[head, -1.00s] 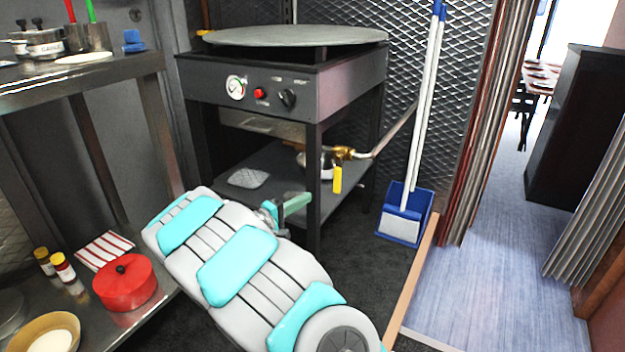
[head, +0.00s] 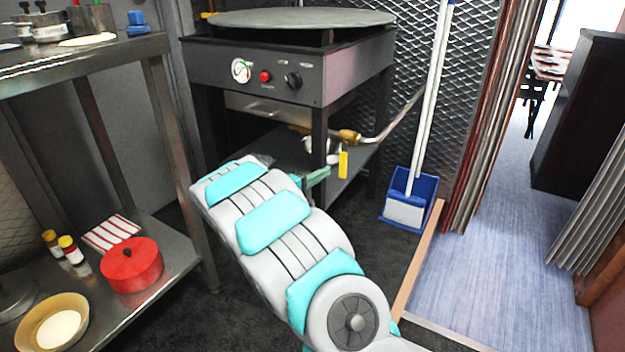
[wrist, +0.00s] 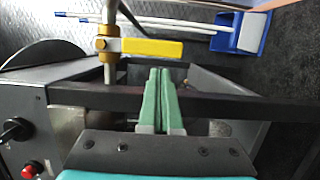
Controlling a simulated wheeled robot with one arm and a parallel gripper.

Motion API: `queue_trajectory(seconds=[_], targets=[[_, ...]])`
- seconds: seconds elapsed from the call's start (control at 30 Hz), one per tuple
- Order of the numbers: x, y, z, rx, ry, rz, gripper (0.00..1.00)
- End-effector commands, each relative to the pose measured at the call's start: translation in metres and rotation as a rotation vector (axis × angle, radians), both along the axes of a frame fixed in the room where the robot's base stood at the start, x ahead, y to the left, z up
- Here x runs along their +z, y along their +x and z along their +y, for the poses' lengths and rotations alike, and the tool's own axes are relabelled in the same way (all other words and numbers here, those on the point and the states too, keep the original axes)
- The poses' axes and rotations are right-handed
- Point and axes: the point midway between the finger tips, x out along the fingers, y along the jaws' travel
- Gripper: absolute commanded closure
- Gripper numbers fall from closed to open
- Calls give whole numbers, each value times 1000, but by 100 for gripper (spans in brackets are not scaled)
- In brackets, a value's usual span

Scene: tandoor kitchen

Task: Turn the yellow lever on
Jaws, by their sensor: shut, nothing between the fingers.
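The yellow lever (head: 343,164) hangs down from a brass valve (head: 349,136) on a metal pipe beside the black griddle stand. In the wrist view the yellow lever (wrist: 152,47) sticks out to the right from the brass valve (wrist: 108,44), crosswise to the pipe. My gripper (head: 326,172) has green fingers and is close to the lever, just left of it in the head view. In the wrist view the fingers of my gripper (wrist: 159,72) are together and empty, their tips just below the lever in the picture.
The stand's dark frame bar (wrist: 200,103) runs across under the fingers in the wrist view. A blue dustpan (head: 409,200) with long handles stands to the right. A steel shelf (head: 178,245) with a red pot (head: 131,266) is at the left. Dark floor lies between.

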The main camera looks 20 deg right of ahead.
Motion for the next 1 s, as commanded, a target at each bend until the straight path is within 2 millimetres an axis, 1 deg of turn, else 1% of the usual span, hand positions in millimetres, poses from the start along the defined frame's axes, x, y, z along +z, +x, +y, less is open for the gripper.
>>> queue_trajectory(seconds=[0.03, 0.1, 0.27, 0.7, 1.0], targets=[[0, 3, -7, -2, 1, 0, 100], [-1, 6, -15, -2, 1, 0, 100], [0, 11, -24, -1, 1, -1, 100], [0, 11, -25, 0, -3, 1, 100], [-2, 8, -28, 1, -36, 44, 100]])
